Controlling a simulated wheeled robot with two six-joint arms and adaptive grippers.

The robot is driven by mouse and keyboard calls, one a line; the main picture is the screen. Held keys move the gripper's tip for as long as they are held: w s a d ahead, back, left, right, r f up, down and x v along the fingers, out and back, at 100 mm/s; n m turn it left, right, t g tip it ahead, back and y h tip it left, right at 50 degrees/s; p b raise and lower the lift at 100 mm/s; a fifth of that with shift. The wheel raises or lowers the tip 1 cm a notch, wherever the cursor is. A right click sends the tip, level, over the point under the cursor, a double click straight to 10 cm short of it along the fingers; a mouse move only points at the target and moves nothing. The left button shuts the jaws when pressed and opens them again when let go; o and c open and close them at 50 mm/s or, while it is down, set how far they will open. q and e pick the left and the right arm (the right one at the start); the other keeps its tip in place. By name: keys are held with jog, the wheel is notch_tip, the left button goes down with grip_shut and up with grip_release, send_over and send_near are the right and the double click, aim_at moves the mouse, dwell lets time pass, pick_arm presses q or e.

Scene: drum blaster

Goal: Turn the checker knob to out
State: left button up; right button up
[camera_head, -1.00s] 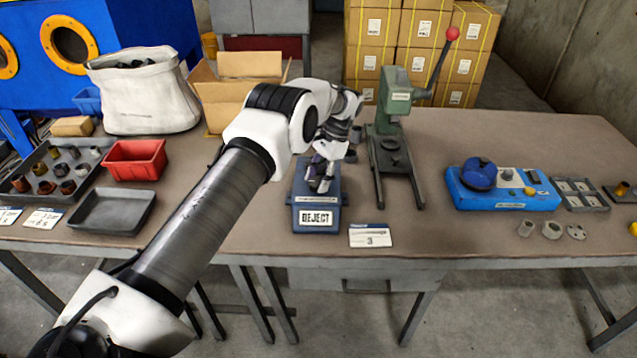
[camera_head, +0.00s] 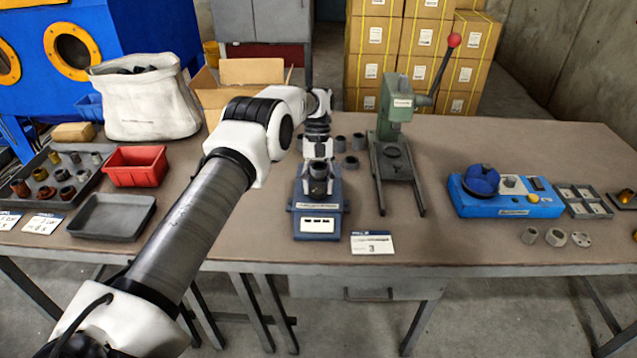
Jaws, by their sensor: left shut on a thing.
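The checker (camera_head: 318,224) is a blue-grey box near the table's front edge. My left gripper (camera_head: 318,178) is over the top of the checker, pointing down. It is shut on the checker knob, which is mostly hidden by the gripper, so its exact angle cannot be told. My right gripper is not in view.
A green press (camera_head: 396,120) with a red-tipped lever stands just right of the checker. Grey rings (camera_head: 351,162) lie between them. A number card (camera_head: 372,243) lies at the front. A blue device (camera_head: 505,193) stands farther right. Trays are at the left.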

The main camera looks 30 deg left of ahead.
pick_arm(q)
jog(key=n+t+h+p, duration=0.1)
jog(key=n+p, duration=0.1)
jog(key=n, duration=0.2)
jog(key=shift+s+n, duration=0.15)
jog(key=shift+n, duration=0.15)
jog(key=shift+s+n+t+h+p, duration=0.15)
jog(key=shift+n+t+p, duration=0.3)
jog(key=shift+n, duration=0.5)
jog(key=shift+w+n+t+h+p, duration=0.1)
jog(key=shift+n+t+h+p, duration=0.25)
jog(key=shift+n, duration=0.6)
jog(key=shift+f, duration=0.1)
jog(key=o, duration=1.1)
jog(key=shift+a, duration=0.1)
jog(key=v, duration=1.2)
